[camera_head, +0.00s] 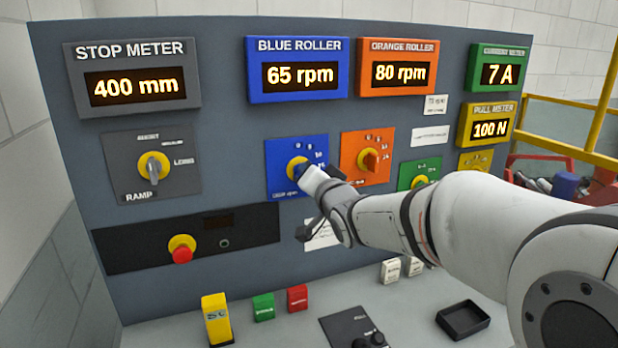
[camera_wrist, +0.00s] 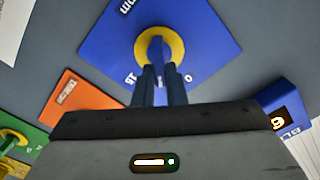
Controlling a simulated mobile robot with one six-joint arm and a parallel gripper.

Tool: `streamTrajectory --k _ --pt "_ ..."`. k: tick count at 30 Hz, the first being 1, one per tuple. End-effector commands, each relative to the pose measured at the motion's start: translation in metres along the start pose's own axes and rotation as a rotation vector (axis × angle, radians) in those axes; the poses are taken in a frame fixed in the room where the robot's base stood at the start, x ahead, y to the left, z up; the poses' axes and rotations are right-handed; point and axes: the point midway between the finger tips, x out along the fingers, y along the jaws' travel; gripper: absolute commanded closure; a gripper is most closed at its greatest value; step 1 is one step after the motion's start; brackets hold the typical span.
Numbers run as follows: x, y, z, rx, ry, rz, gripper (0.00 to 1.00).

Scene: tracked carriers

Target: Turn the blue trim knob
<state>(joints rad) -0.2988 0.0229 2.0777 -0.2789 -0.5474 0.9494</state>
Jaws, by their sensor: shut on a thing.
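The blue trim knob sits on a blue square plate (camera_head: 283,182) in the middle of the grey panel, under the blue roller display (camera_head: 298,70), which reads 65 rpm. The knob has a yellow ring (camera_head: 296,163). In the wrist view the blue knob (camera_wrist: 158,47) stands inside its yellow ring on the blue plate (camera_wrist: 205,28). My gripper (camera_wrist: 160,72) is shut on the knob, with a finger on each side of it. In the head view my wrist partly hides the knob and the plate.
An orange knob (camera_head: 370,160) on an orange plate is close to the right, and a green plate (camera_head: 407,176) lies beyond it. A grey selector (camera_head: 153,165) and a red button (camera_head: 182,254) are at left. Small blocks and a black tray (camera_head: 463,320) lie on the desk below.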

Motion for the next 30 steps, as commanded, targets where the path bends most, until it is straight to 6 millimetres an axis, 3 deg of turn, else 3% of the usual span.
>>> streamTrajectory --k 18,30 --pt "0.0001 0.006 0.0019 0.571 -0.001 0.0 1.0" --pt "0.0001 0.0081 0.0039 0.803 -0.001 0.001 1.0"
